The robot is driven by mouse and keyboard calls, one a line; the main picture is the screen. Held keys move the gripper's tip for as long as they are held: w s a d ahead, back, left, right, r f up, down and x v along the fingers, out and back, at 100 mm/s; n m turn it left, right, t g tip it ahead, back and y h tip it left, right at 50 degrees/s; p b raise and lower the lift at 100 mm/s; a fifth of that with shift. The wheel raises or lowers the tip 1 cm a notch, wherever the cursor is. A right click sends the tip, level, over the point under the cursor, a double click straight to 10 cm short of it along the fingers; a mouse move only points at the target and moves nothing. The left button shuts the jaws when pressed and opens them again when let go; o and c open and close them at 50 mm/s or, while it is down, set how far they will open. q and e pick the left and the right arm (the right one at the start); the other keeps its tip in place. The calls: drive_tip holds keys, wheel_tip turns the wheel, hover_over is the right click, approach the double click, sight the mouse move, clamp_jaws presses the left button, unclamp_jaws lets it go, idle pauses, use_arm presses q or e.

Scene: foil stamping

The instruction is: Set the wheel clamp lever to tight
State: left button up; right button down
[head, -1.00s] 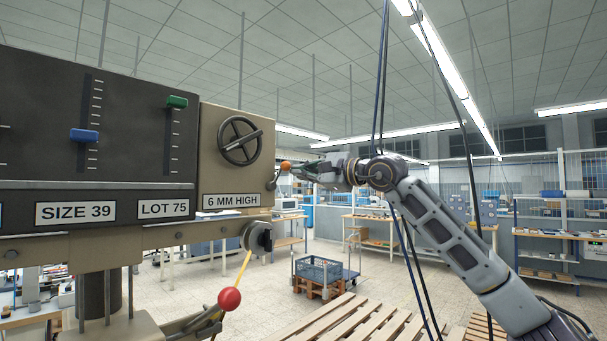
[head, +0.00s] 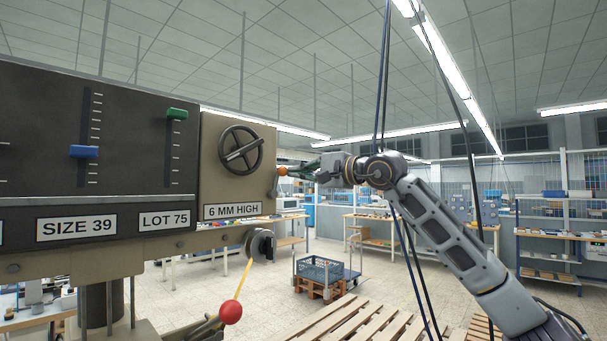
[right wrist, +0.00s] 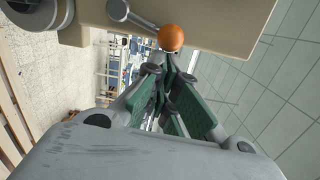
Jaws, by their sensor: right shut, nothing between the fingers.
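The wheel clamp lever appears to be the short grey rod with an orange ball (head: 282,170) on the right side of the beige housing (head: 212,165), near the black handwheel (head: 240,150). Its rod slants up to the ball. In the right wrist view, the orange ball (right wrist: 171,38) is just beyond my fingertips, with the rod running left from it to the housing. My right gripper (head: 296,171) is shut and empty, its green-padded fingers (right wrist: 170,78) close by the ball. I cannot tell whether they touch it. My left gripper is not in view.
A red-ball lever (head: 231,312) on a yellow rod hangs below the housing. Blue and green sliders (head: 176,114) sit on the dark panel. Dark cables (head: 381,80) hang near my right arm. A wooden pallet (head: 320,325) lies below; the space right of the housing is open.

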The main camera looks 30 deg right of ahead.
drive_tip(key=shift+s+a+r+p, duration=0.15)
drive_tip(key=shift+s+a+r, duration=0.15)
drive_tip(key=shift+a, duration=0.5)
drive_tip(key=shift+s+a+r+p, duration=0.25)
drive_tip(key=shift+a+r, duration=0.2)
drive_tip(key=shift+a, duration=0.3)
drive_tip(key=shift+s+a+r+p, duration=0.1)
drive_tip(key=shift+s+a+r, duration=0.2)
drive_tip(key=shift+a, duration=0.5)
drive_tip(key=shift+a, duration=0.1)
drive_tip(key=v, duration=1.2)
